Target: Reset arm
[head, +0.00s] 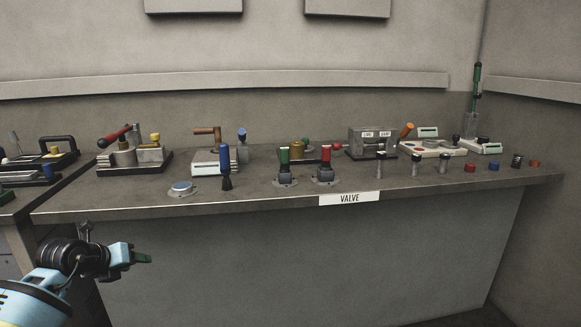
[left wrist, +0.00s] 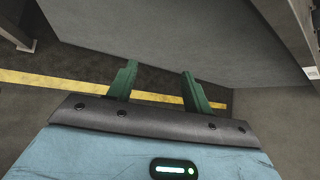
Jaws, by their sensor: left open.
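My left gripper (head: 143,258) is at the lower left in the head view, in front of the bench and below its top edge. Its two green fingers also show in the left wrist view (left wrist: 160,88), spread apart with nothing between them. Through them I see the floor and the front panel of the bench. The left gripper touches nothing that I can see. My right gripper is in neither view.
A yellow floor line (left wrist: 60,84) runs below. Room in front of the panel is clear.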

